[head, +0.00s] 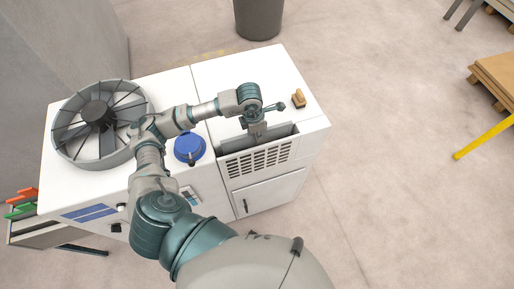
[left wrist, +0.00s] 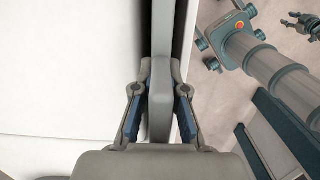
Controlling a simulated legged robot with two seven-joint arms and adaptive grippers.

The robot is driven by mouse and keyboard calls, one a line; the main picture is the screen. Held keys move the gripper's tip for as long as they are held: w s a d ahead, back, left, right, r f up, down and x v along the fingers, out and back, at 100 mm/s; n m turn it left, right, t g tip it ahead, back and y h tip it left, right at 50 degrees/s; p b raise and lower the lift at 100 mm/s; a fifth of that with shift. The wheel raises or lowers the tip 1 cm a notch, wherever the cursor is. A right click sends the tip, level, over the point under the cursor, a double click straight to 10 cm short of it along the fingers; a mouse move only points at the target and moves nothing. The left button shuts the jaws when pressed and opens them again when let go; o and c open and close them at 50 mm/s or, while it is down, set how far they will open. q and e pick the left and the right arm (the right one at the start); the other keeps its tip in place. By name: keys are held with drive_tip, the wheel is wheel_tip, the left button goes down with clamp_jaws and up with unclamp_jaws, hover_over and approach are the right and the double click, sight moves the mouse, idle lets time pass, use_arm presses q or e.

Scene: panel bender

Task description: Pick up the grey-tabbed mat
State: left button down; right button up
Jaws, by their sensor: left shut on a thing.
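My left gripper (head: 258,132) reaches down at the slot in the top of the white machine, behind its vent grille. In the left wrist view its two fingers (left wrist: 160,115) are shut on a grey tab (left wrist: 160,100), one blue pad on each side. The tab joins a long grey edge (left wrist: 161,25) that I take for the mat's top. In the head view a grey panel (head: 284,132) shows in the slot; how deep the mat sits is hidden. A small dark claw in the left wrist view looks like my right gripper (left wrist: 303,25).
The machine top (head: 225,76) carries a round fan (head: 98,113), a blue cap (head: 189,147) and a small brown knob (head: 298,98) right of the gripper. A grey bin (head: 258,18) stands behind. Pallets (head: 498,72) are at the far right. Floor right of the machine is free.

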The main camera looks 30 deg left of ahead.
use_arm(q)
wheel_tip(320, 180, up, 14)
drive_tip(key=shift+r+b, duration=0.15)
drive_tip(key=shift+b, duration=0.8)
wheel_tip(320, 180, up, 14)
drive_tip(key=p, duration=0.2)
drive_tip(key=shift+f, duration=0.25)
